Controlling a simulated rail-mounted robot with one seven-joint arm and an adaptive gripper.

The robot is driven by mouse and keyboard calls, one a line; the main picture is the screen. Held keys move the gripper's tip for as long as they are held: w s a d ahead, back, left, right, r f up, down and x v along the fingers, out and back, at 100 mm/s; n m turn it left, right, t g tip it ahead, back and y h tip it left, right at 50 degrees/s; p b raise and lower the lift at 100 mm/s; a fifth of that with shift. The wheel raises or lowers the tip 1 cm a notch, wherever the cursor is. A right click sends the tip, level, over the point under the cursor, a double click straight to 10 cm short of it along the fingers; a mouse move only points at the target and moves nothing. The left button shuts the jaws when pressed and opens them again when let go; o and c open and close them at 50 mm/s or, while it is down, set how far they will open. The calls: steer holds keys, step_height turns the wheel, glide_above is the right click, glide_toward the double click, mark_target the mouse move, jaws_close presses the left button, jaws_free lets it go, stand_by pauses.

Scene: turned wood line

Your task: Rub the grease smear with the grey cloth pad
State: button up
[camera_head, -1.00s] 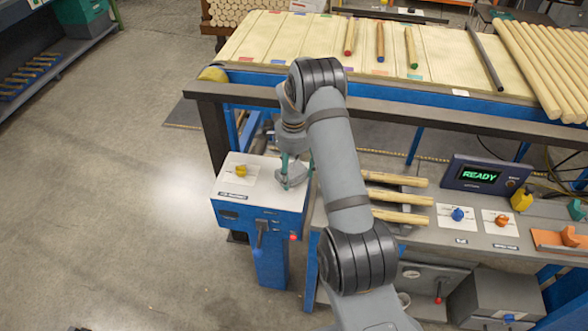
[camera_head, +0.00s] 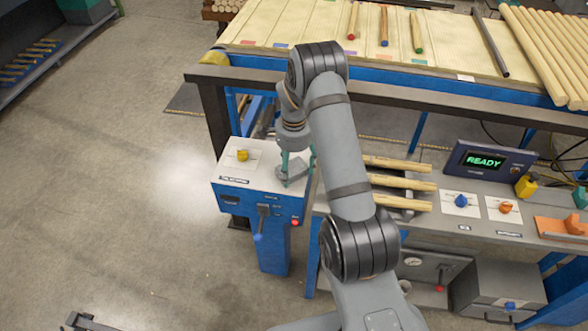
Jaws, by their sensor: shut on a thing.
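My gripper (camera_head: 297,166) points down over the right part of the white top of the blue control stand (camera_head: 240,184). Its teal fingers are shut on the grey cloth pad (camera_head: 292,175), which sits low at the white top; whether it touches the surface I cannot tell. I cannot make out the grease smear; the pad, the fingers and my arm cover part of that area.
A yellow knob (camera_head: 242,155) stands on the left of the same top, with a lever (camera_head: 261,222) and a red button (camera_head: 295,222) on its front. To the right, wooden rods (camera_head: 400,186) lie near a READY display (camera_head: 484,161). The conveyor (camera_head: 300,30) runs behind.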

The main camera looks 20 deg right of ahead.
mark_target(296, 164)
steer(key=shift+w+d+r, duration=0.15)
steer(key=shift+w+d, duration=0.15)
steer(key=shift+w, duration=0.25)
steer(key=shift+w+d+r, duration=0.1)
steer(key=shift+w+d, duration=0.15)
steer(key=shift+w, duration=0.3)
steer(key=shift+r+p, duration=2.2)
steer(key=shift+r, duration=1.25)
